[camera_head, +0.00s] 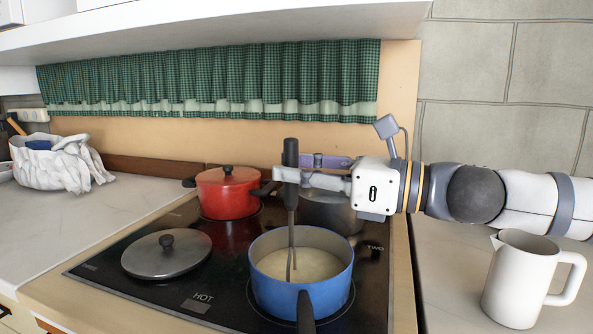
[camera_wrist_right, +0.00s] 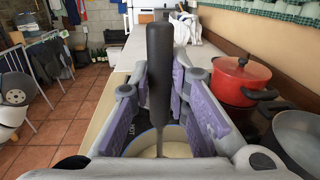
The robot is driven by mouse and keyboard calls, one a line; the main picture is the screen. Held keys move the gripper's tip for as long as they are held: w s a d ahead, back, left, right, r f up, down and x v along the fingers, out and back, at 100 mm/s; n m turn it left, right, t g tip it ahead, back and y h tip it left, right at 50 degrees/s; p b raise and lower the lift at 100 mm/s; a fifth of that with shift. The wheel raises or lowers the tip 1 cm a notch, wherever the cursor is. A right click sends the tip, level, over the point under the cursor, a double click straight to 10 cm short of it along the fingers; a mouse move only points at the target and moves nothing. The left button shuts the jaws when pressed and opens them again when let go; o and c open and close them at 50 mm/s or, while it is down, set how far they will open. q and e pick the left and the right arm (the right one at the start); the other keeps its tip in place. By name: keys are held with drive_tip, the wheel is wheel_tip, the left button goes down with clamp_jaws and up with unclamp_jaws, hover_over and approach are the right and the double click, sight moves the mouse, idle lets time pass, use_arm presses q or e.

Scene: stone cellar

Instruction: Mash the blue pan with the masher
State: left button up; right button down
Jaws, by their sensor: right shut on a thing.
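The blue pan (camera_head: 303,284) stands on the front right of the black hob, its dark handle toward me. It holds a pale, creamy mass (camera_head: 300,264). My right gripper (camera_head: 291,178) is shut on the black handle of the masher (camera_head: 291,155) above the pan. The masher is about upright, and its metal shaft reaches down into the pan; its lower end meets the pale mass. In the right wrist view the masher handle (camera_wrist_right: 159,75) stands between the purple finger pads, with the pan (camera_wrist_right: 140,148) below. My left gripper is not in view.
A red lidded pot (camera_head: 228,195) stands at the back left of the hob. A grey pan (camera_head: 330,213) sits behind the blue pan. A loose lid (camera_head: 166,254) lies on the left. A white jug (camera_head: 521,279) stands on the right counter. A shelf (camera_head: 230,25) overhangs the back.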

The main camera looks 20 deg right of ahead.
sight(296, 142)
wheel_tip(296, 142, up, 2)
drive_tip(key=shift+r+p, duration=0.25)
drive_tip(key=shift+p, duration=0.45)
drive_tip(key=shift+f, duration=0.2)
wheel_tip(296, 142, up, 3)
drive_tip(key=shift+s+r+p, duration=0.1)
drive_tip(key=shift+s+p, duration=0.05)
drive_tip(key=shift+p, duration=0.5)
drive_tip(key=shift+r, duration=0.4)
wheel_tip(296, 142, up, 3)
drive_tip(key=shift+f, duration=0.2)
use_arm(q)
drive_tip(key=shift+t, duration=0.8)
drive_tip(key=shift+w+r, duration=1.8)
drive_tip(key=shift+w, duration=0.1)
use_arm(e)
drive_tip(key=shift+r, duration=0.5)
drive_tip(key=shift+r, duration=2.55)
